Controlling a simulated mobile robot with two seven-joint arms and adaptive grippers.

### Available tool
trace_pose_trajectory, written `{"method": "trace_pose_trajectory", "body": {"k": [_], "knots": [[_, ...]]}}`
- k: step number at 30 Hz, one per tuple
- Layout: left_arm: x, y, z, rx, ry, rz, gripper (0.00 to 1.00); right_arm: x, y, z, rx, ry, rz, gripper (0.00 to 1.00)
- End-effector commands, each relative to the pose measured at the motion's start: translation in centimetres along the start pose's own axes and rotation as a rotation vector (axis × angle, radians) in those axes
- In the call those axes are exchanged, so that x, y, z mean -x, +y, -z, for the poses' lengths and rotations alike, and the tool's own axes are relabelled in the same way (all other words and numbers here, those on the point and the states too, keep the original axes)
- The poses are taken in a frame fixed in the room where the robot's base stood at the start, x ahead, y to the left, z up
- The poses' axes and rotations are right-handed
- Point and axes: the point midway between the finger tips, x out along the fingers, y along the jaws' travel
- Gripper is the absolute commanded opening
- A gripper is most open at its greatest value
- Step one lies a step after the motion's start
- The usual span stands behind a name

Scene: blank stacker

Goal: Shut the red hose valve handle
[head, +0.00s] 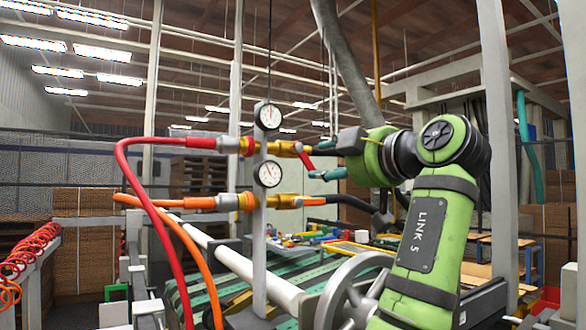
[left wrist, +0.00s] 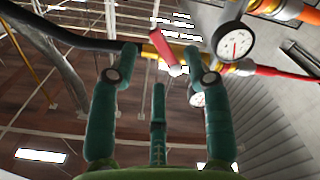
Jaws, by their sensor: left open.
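The red valve handle (head: 307,161) sits at the right end of the upper brass valve (head: 285,148), on the line fed by the red hose (head: 150,195). It slants down to the right, at an angle to the pipe. My left gripper (head: 315,160) is open, its teal fingers just right of the handle. In the left wrist view, the red handle (left wrist: 162,48) shows between the two outer fingertips of my left gripper (left wrist: 161,52), and the yellow valve body (left wrist: 150,50) is behind it. I cannot tell whether the fingers touch the handle. My right gripper is not in view.
Two round gauges (head: 268,116) are fixed to the grey post (head: 259,240). The lower brass valve (head: 283,201) with the orange hose (head: 190,240) is close below my gripper. A dark hose (left wrist: 60,40) runs from the valve in the left wrist view. A handwheel (head: 350,290) stands lower right.

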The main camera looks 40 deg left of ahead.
Motion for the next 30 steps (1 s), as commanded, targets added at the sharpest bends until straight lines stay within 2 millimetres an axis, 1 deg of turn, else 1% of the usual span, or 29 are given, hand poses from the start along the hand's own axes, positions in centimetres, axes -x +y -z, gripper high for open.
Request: {"method": "trace_pose_trajectory", "body": {"k": [2, 9, 13, 18, 25, 26, 27, 29, 30], "knots": [[-0.6, 0.1, 0.2, 0.001, 0.000, 0.000, 0.49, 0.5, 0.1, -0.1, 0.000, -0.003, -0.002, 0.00], [-4.3, 0.2, 0.3, -0.001, 0.000, 0.003, 0.49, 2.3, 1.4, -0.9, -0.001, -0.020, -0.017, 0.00], [-6.0, 0.1, 0.2, -0.001, -0.001, 0.002, 0.49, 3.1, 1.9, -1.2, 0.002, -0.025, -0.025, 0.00], [-6.9, 0.1, 0.1, 0.000, -0.001, 0.000, 0.49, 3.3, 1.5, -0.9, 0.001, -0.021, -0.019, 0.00], [-6.9, 0.0, 0.0, 0.000, 0.000, -0.001, 0.49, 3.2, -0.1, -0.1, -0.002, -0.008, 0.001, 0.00], [-6.9, 0.0, 0.0, 0.000, 0.000, -0.001, 0.41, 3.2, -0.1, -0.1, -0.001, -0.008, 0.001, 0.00], [-6.9, 0.0, 0.0, 0.000, 0.000, 0.000, 0.25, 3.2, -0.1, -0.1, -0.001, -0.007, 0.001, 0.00], [-6.9, 0.0, 0.0, 0.000, 0.000, 0.000, 0.01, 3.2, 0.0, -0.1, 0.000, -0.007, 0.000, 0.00], [-6.9, 0.0, 0.0, 0.000, 0.000, -0.001, 0.00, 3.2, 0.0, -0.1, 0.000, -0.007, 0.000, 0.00]]}}
